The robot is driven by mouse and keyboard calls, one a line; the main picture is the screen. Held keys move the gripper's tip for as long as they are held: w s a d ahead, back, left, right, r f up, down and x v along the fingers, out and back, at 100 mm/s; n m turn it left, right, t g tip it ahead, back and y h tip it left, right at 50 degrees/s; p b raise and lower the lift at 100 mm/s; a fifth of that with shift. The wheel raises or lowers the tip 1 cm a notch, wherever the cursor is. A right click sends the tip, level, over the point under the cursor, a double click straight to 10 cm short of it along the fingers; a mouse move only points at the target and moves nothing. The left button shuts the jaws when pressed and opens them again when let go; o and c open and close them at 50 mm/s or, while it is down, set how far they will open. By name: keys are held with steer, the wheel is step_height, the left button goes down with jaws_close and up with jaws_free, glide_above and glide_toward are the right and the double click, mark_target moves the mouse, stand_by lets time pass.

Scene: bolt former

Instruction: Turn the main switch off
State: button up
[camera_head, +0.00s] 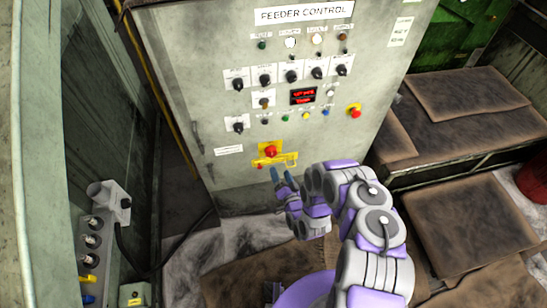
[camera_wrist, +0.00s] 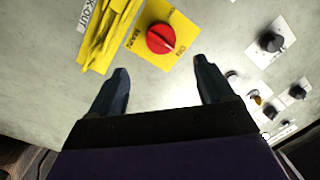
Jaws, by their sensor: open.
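The main switch (camera_wrist: 161,39) is a red rotary knob on a yellow plate marked "MAIN", with lettering partly legible. In the head view the red knob (camera_head: 270,151) sits low on the grey feeder control cabinet (camera_head: 220,100). My gripper (camera_wrist: 160,80) is open and empty. In the wrist view the knob lies beyond and between its two dark fingers, apart from them. In the head view my gripper (camera_head: 280,174) is just below the switch, in front of the cabinet face.
A yellow lockout piece (camera_wrist: 104,35) is beside the switch plate. Black knobs (camera_head: 265,80), lamps and a red emergency button (camera_head: 354,111) are higher on the panel. A socket box (camera_head: 100,225) stands at left. Brown-topped boxes (camera_head: 470,220) are at right.

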mark_target(273, 155)
steer(key=b+x, duration=0.1)
steer(key=x, duration=0.9)
steer(key=shift+s+b, duration=0.1)
steer(key=shift+b, duration=0.2)
steer(key=shift+c, duration=0.4)
steer(key=c, duration=1)
steer(key=shift+o, duration=0.2)
